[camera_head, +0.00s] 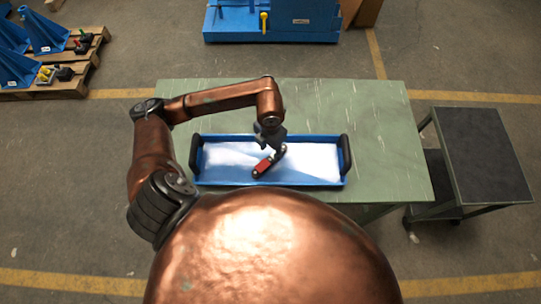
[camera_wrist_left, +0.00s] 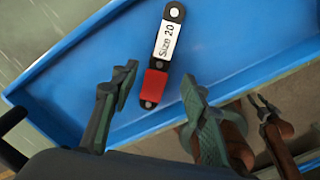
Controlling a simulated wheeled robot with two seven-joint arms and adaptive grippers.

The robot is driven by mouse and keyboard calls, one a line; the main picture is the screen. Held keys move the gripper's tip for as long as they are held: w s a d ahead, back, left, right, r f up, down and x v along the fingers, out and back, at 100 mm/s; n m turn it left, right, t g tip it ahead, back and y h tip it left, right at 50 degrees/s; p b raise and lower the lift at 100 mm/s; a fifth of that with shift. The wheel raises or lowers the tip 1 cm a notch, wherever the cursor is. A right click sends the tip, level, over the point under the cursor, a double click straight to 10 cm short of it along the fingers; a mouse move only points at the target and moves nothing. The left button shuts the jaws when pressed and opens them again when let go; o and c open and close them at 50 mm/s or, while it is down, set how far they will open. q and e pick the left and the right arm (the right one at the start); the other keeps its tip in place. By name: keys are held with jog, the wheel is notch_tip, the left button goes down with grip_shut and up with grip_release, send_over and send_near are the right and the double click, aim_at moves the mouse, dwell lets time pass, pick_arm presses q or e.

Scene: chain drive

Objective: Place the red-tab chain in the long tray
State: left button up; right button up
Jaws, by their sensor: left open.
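The chain with the red tab (camera_head: 263,166) lies inside the blue long tray (camera_head: 215,182), slanted across its pale floor. In the left wrist view the chain shows a white "Size 20" label (camera_wrist_left: 166,42) and the red tab (camera_wrist_left: 155,85) near its lower end. My left gripper (camera_head: 271,146) is over the tray, close to the chain. In the left wrist view its two fingers (camera_wrist_left: 160,82) are apart, one on each side of the red tab in the picture, with nothing between them held. The tray's blue wall (camera_wrist_left: 70,45) shows there too.
The tray stands on a green table (camera_head: 370,110) and has dark handles (camera_head: 346,154) at both ends. A dark cart (camera_head: 480,145) is at the right. Copper and dark parts, possibly my right arm, show beyond the tray rim in the left wrist view.

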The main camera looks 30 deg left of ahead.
aim_at(270, 159)
pick_arm(q)
notch_tip(270, 159, up, 6)
